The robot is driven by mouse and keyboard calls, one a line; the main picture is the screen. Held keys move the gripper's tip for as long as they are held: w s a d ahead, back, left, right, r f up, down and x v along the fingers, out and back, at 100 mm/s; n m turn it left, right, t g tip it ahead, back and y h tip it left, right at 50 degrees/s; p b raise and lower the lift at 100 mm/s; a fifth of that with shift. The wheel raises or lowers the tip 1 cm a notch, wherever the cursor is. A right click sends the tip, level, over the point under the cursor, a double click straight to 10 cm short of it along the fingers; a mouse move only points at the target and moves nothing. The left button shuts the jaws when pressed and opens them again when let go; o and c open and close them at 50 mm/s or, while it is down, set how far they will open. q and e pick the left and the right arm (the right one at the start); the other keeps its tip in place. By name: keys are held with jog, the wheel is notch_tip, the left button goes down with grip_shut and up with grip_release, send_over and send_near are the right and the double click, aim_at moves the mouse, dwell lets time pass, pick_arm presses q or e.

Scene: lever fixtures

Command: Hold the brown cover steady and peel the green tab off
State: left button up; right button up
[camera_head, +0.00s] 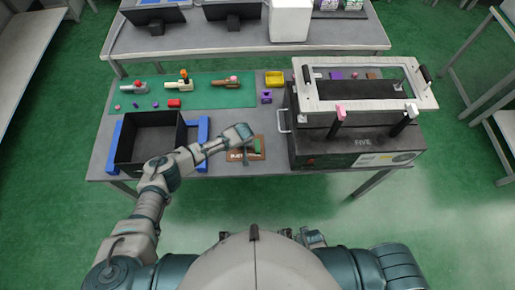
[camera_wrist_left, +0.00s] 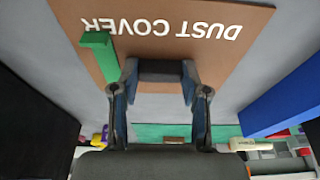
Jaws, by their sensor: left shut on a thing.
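The brown cover (camera_head: 262,155) lies flat at the front edge of the table. It fills the upper part of the left wrist view (camera_wrist_left: 200,50) with the words DUST COVER on it. The green tab (camera_head: 257,147) is on the cover; in the left wrist view (camera_wrist_left: 102,60) it is to the left of my fingers, apart from them. My right gripper is not in view.
A black bin (camera_head: 150,140) between blue blocks stands left of the cover. A large black machine (camera_head: 355,145) with a raised frame stands to the right.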

pick_arm(q)
jog(key=o, duration=1.4)
jog(key=shift+s+d+f, duration=0.1)
jog(key=shift+s+f, duration=0.1)
jog(key=shift+f, duration=0.05)
jog(key=shift+c, duration=0.2)
jog(key=shift+w+r, duration=0.1)
jog(key=shift+r, duration=0.05)
